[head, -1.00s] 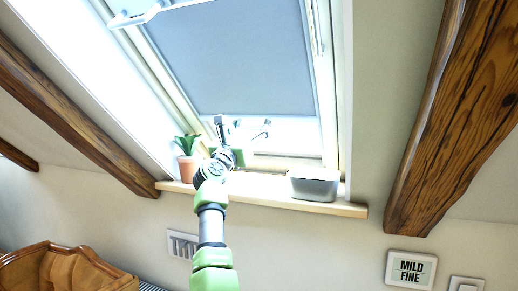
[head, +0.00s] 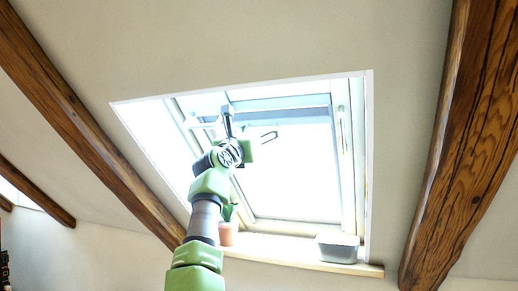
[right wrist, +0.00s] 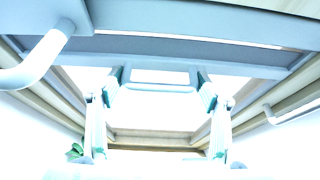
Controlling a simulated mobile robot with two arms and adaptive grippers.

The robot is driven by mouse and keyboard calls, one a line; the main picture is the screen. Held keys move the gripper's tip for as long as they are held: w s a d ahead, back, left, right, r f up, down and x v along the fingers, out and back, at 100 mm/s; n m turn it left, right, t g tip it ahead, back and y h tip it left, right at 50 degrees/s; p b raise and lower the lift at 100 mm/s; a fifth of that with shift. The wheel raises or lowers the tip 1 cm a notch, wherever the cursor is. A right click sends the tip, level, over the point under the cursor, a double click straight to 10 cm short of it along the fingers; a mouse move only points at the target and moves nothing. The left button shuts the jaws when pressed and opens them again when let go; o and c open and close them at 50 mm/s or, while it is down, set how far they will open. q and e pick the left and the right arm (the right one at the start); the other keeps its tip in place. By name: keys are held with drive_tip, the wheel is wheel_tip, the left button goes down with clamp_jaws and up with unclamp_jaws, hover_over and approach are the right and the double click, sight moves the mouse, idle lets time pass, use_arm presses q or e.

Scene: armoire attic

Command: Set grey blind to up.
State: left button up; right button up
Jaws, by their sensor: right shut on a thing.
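The grey blind (head: 290,108) shows as a narrow grey band near the top of the skylight window in the head view, with the bright pane bare below it. In the right wrist view the blind (right wrist: 190,48) spans the frame as a short strip, with a pale handle loop (right wrist: 160,87) at its lower edge. My right gripper (head: 248,136) is up near the blind's lower edge. In the right wrist view its fingers (right wrist: 158,84) are on both sides of the handle loop, shut on it. My left gripper is not in view.
A wooden sill (head: 290,257) below the window carries a grey box (head: 338,247) and a potted plant (head: 228,233), partly hidden by my arm. Wooden beams (head: 465,150) run down both sides. A pale curved window bar (right wrist: 40,58) is near the gripper's left.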

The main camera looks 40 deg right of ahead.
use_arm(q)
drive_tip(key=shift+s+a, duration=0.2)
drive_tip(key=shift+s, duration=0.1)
use_arm(e)
drive_tip(key=shift+s+a+r, duration=0.25)
drive_tip(key=shift+a+r, duration=0.3)
drive_tip(key=shift+r, duration=0.1)
drive_tip(key=shift+s+a+r, duration=0.25)
drive_tip(key=shift+a+r, duration=0.25)
drive_tip(key=shift+r, duration=0.1)
drive_tip(key=o, duration=1.3)
drive_tip(key=shift+c, duration=0.2)
drive_tip(key=shift+w+f, duration=0.1)
approach(254, 122)
drive_tip(key=s+a+f, duration=0.1)
drive_tip(key=s+a, duration=0.3)
drive_tip(key=s, duration=0.1)
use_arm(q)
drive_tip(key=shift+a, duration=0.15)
use_arm(e)
drive_tip(key=shift+w+a+f, duration=0.1)
drive_tip(key=shift+a+f, duration=0.05)
drive_tip(key=shift+a, duration=0.15)
drive_tip(key=shift+a, duration=0.1)
